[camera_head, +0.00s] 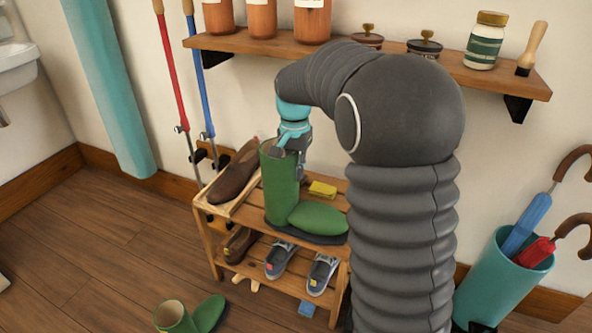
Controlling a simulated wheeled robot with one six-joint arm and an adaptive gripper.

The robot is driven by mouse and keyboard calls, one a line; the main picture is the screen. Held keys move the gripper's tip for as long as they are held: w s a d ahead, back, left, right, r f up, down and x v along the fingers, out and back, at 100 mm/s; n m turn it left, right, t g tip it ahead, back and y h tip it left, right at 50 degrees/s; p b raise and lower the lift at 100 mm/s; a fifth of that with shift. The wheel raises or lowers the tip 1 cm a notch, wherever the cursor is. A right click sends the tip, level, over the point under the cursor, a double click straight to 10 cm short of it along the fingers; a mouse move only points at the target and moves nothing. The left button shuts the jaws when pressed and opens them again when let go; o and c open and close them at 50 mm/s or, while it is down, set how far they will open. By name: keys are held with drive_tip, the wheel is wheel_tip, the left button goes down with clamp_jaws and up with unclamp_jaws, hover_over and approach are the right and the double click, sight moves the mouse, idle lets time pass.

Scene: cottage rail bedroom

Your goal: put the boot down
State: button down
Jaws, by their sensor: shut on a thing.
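A green boot (280,190) with a dark sole is upright at the top of the wooden shoe rack (246,217), its toe to the right. My gripper (291,152) is at the boot's upper opening and shut on its shaft edge. My arm comes down to it from the right and hides part of the rack. The sole looks level with the top shelf, but I cannot tell whether it touches. A second green boot (176,317) stands on the floor at the lower left.
Grey sneakers (279,258) are on the lower shelf. A wall shelf (380,64) with jars hangs above. A teal umbrella bin (500,285) stands right.

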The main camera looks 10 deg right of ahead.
drive_tip(key=shift+f, duration=0.15)
drive_tip(key=c, duration=1.3)
unclamp_jaws()
